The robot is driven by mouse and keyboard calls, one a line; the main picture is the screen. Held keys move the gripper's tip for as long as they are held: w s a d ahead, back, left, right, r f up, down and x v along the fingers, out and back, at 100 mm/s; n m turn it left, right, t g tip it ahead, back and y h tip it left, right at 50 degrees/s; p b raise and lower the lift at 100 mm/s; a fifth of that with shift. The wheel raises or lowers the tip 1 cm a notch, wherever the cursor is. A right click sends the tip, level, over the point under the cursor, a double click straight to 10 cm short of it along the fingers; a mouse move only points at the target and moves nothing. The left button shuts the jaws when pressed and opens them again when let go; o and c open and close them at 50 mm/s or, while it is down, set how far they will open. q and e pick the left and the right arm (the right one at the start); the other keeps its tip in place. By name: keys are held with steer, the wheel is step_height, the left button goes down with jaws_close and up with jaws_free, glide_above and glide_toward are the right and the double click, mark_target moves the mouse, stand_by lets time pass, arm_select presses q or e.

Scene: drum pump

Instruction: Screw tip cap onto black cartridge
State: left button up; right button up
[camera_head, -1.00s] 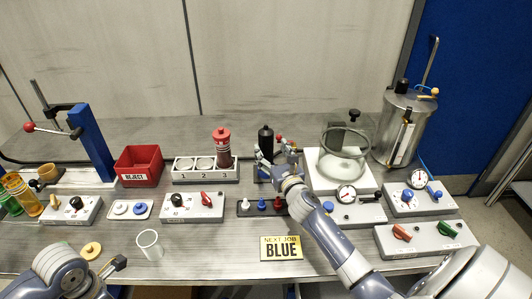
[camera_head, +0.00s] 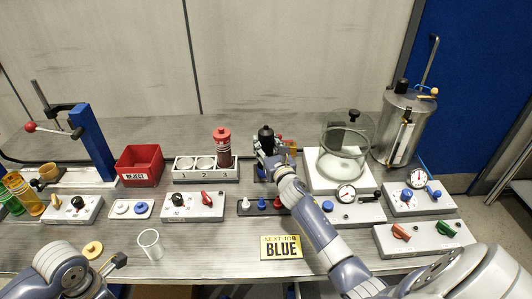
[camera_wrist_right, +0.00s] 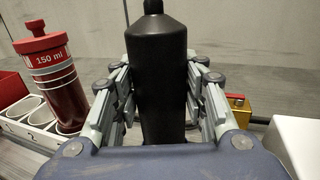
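The black cartridge (camera_head: 265,132) stands upright behind the tip-cap stand (camera_head: 245,212). It fills the middle of the right wrist view (camera_wrist_right: 160,75), with its narrow neck cut off at the top edge. My right gripper (camera_head: 269,152) has one finger on each side of the cartridge; in the wrist view both fingers (camera_wrist_right: 160,105) lie close along its sides, and contact is not clear. On the stand are a white tip cap (camera_head: 245,203), a blue tip cap (camera_head: 262,204) and a red tip cap (camera_head: 278,203). My left gripper (camera_head: 118,263) is at the lower left, away from these; its opening is unclear.
A red cartridge (camera_head: 223,147) stands in slot 3 of the numbered rack (camera_head: 180,178), left of my right gripper. A glass chamber (camera_head: 345,155) stands to its right. A yellow sign (camera_head: 281,248) reads "NEXT JOB BLUE". A clear cup (camera_head: 150,245) stands at the front left.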

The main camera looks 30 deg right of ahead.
steer(key=c, duration=0.3)
steer(key=shift+r, duration=0.15)
arm_select(q)
steer(key=shift+r+p, duration=0.75)
arm_select(e)
step_height(320, 180, up, 10)
steer(key=shift+f, duration=0.1)
steer(key=o, duration=0.7)
jaws_close()
